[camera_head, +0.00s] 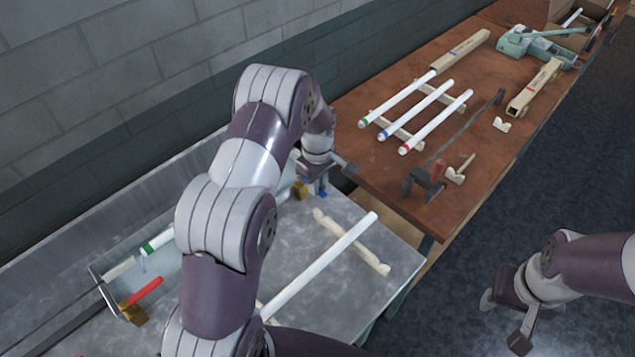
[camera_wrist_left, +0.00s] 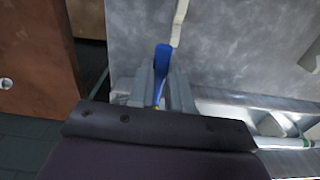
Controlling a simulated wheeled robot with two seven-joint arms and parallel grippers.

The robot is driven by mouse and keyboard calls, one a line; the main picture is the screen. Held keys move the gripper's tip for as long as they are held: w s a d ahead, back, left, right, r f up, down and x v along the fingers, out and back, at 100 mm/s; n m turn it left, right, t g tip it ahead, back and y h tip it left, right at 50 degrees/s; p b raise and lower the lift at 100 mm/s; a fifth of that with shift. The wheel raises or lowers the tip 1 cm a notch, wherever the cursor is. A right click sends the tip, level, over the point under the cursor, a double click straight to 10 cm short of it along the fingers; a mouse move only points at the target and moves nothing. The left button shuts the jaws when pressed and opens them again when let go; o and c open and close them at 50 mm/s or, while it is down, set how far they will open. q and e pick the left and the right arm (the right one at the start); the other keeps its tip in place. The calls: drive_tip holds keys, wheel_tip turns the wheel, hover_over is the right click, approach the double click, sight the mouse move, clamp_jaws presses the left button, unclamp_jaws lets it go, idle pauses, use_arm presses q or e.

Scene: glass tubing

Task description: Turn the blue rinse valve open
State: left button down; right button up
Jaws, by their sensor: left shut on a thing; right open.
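The blue rinse valve's handle (camera_wrist_left: 162,62) stands between the fingers of my left gripper (camera_wrist_left: 160,92) in the left wrist view. The gripper is shut on it, and the handle's end sticks out past the fingertips. In the head view my left gripper (camera_head: 321,183) is at the back edge of the grey bench, and only a small blue part of the handle (camera_head: 323,194) shows below it. A brass valve body (camera_head: 300,189) shows just left of the fingers. My right gripper (camera_head: 504,322) is open and empty over the dark floor at lower right.
A red-handled valve (camera_head: 146,291) sits at the left by the trough. A long white tube (camera_head: 325,262) lies on a wooden rest (camera_head: 372,258) on the grey bench (camera_head: 395,241). The brown table (camera_head: 355,150) beyond holds several tubes and tools. My left arm hides part of the bench.

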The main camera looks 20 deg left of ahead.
use_arm(q)
drive_tip(key=c, duration=1)
unclamp_jaws()
drive_tip(key=shift+c, duration=0.2)
wheel_tip(320, 180, up, 13)
drive_tip(key=shift+f+b, duration=0.15)
drive_tip(key=shift+b, duration=0.25)
